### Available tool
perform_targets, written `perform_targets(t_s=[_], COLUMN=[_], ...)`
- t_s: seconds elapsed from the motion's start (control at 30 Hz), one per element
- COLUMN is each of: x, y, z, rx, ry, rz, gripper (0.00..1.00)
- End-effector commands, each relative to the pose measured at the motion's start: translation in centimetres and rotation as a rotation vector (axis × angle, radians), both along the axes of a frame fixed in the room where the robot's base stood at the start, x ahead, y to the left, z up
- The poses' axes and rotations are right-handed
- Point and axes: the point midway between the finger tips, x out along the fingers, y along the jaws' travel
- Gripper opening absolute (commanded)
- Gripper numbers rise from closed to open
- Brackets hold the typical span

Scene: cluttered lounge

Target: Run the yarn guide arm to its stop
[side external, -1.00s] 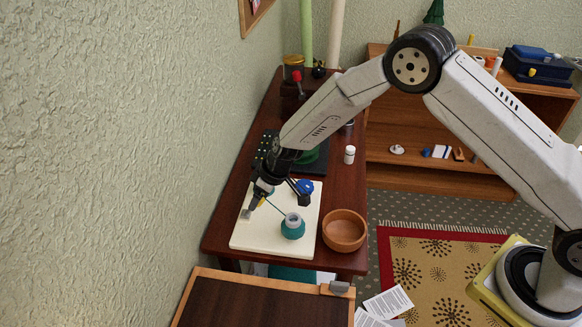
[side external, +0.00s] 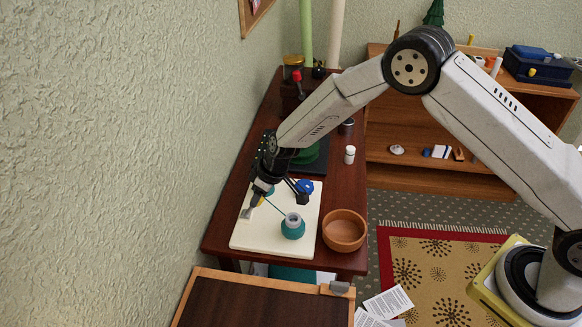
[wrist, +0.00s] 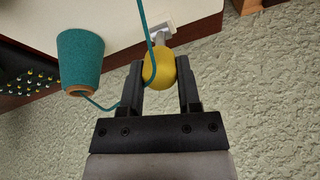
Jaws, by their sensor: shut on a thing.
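My gripper (wrist: 160,88) is shut on a yellow ball knob (wrist: 158,70) in the wrist view. The knob joins a grey metal piece (wrist: 162,36) beyond it, taken as the yarn guide arm. A teal yarn strand (wrist: 144,25) runs down close by the knob and loops to a teal yarn cone (wrist: 80,58) at left. In the side view my gripper (side external: 258,197) is low over the left part of a cream board (side external: 262,238). A teal piece with a grey top (side external: 292,227) stands on the board, with a strand leading to it. The fingers partly hide the knob.
A blue knob (side external: 305,186) and a dark part are just right of my gripper. A wooden bowl (side external: 344,231) stands right of the board, and a white bottle (side external: 350,154) behind it. The textured wall (side external: 120,150) is close on the left.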

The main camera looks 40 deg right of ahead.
Motion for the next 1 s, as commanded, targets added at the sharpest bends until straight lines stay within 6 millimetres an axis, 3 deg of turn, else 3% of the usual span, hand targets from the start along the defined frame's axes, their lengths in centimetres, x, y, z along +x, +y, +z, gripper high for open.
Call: perform_targets(t_s=[1.0], x=[1.9], y=[1.9], z=[0.9], rx=[-0.151], ry=[0.148], rz=[0.001], gripper=[0.00])
